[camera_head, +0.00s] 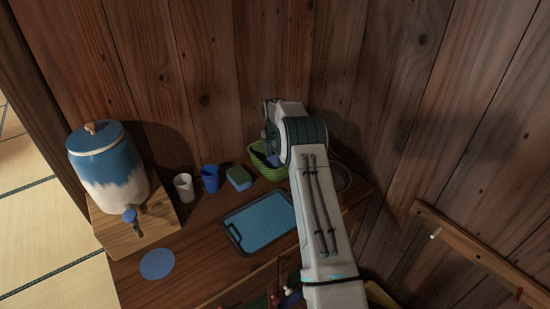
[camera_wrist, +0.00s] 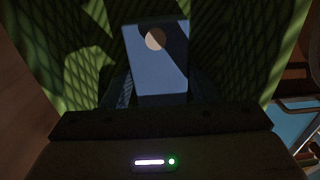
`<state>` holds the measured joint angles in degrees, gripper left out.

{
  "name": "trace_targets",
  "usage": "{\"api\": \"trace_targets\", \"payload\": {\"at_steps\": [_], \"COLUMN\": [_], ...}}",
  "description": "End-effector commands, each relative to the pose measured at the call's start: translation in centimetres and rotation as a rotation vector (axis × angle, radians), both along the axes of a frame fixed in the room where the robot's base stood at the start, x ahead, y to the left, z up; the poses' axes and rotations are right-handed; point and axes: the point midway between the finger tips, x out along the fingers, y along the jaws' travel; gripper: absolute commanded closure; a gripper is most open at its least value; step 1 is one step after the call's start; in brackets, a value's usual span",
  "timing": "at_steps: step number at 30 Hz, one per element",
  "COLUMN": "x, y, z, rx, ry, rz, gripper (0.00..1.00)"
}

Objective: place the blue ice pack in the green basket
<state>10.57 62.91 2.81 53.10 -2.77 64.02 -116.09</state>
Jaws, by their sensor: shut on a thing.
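The blue ice pack (camera_wrist: 160,68) is a flat blue block with a pale round mark, seen in the wrist view. My gripper (camera_wrist: 158,92) is shut on it, with one finger at each side. The green basket (camera_wrist: 75,65) has mesh walls that surround the pack in the wrist view. In the head view the basket (camera_head: 257,162) stands at the back of the wooden counter, partly hidden by my arm. My gripper's fingers are hidden there. I cannot tell whether the pack touches the basket floor.
A blue tray (camera_head: 261,222) lies in front of the basket. A blue-green sponge (camera_head: 239,178), a blue cup (camera_head: 210,178) and a white cup (camera_head: 184,187) stand to its left. A large dispenser (camera_head: 108,170) is further left, near a blue disc (camera_head: 157,263). Wooden walls close the back.

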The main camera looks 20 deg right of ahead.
Motion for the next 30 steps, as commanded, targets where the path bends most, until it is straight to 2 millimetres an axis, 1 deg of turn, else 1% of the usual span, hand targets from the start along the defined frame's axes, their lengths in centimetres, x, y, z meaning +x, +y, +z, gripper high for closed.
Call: {"api": "trace_targets", "payload": {"at_steps": [1, 2, 3, 11, 15, 17, 24, 30], "x": [0.0, 0.0, 0.0, 0.0, 0.1, 0.1, 0.1, 0.0], "y": [0.0, 0.0, 0.0, 0.0, 0.0, -0.1, -0.1, 0.0], "z": [-0.1, -0.1, -0.1, 0.0, 0.9, 1.9, 7.1, 10.6], "rx": [0.000, 0.000, 0.000, 0.000, 0.000, -0.001, -0.002, 0.000], "ry": [0.000, 0.000, 0.000, 0.000, -0.002, -0.004, -0.005, -0.003], "rz": [0.000, 0.000, 0.000, 0.000, 0.000, 0.000, -0.001, 0.000], "gripper": [0.38, 0.29, 0.24, 0.24, 0.24, 0.24, 0.24, 0.24]}}
